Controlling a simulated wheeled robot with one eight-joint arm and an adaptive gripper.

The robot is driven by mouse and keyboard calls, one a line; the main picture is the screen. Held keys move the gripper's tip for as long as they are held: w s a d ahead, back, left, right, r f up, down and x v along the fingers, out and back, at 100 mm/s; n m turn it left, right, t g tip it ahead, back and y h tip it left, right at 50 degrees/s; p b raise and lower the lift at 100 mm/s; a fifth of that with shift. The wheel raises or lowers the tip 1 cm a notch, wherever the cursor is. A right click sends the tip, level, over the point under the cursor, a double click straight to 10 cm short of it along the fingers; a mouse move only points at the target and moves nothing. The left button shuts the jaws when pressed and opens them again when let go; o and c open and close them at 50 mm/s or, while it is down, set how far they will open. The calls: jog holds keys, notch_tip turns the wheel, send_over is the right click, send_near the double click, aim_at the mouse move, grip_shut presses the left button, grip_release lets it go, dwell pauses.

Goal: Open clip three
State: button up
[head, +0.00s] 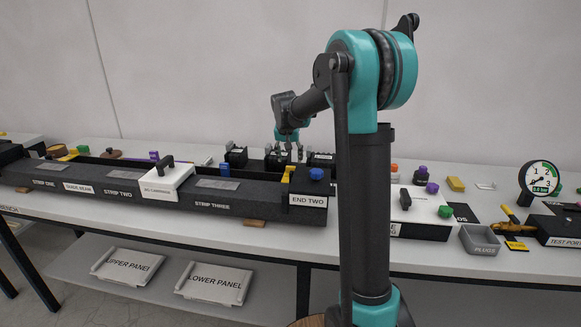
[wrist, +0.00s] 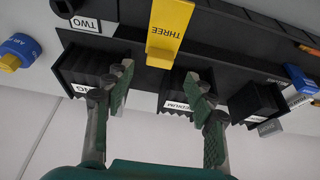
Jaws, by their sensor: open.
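Clip three is a yellow piece marked THREE (wrist: 168,32) in the wrist view, on the black rail. In the head view a small yellow piece (head: 286,174) shows near the end of strip three, below my gripper (head: 290,148). My gripper (wrist: 160,85) is open and empty. In the wrist view its two green-grey fingers are spread to either side of the clip's line, and the clip's lower end lies just past the gap between the fingertips. I cannot tell whether either finger touches it.
Black ribbed blocks (wrist: 90,68) stand beside the rail, close to the fingers. The dark STRIP THREE beam (head: 225,197) runs left to a white block with a black handle (head: 163,185). A grey PLUGS tray (head: 480,242) stands right.

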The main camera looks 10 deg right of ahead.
aim_at(291, 167)
jog(key=shift+x, duration=2.75)
jog(key=shift+c, duration=0.3)
grip_shut()
